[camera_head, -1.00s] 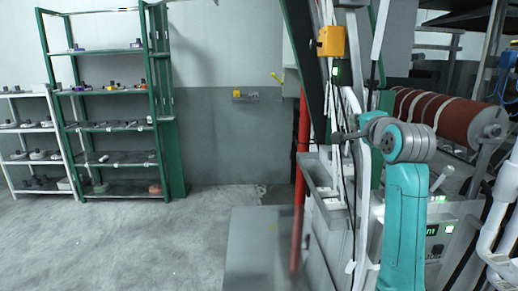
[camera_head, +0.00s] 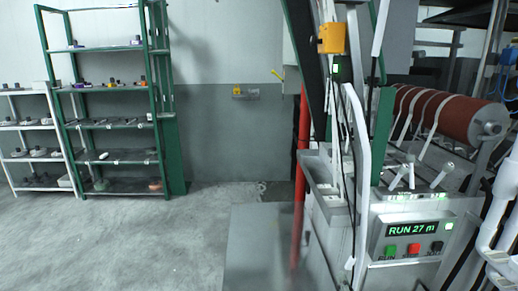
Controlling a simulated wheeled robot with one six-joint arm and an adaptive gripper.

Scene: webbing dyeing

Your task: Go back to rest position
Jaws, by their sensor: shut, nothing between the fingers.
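My gripper and arm do not show in the head view. The dyeing machine stands at the right. Its control panel (camera_head: 413,238) is in full view, with a lit display (camera_head: 414,229) reading "RUN 27 m". Below the display are a green button (camera_head: 391,251), a red button (camera_head: 414,249) and a dark button (camera_head: 436,248). Several white-knobbed levers (camera_head: 405,171) stand on top behind the panel. A red-brown roller (camera_head: 445,115) carries several pale webbing strips.
A green shelf rack (camera_head: 154,100) and a white shelf rack (camera_head: 33,124) with small items stand at the left. A red post (camera_head: 301,170) and a grey floor plate (camera_head: 258,245) are near the middle. The concrete floor (camera_head: 130,235) at left is clear.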

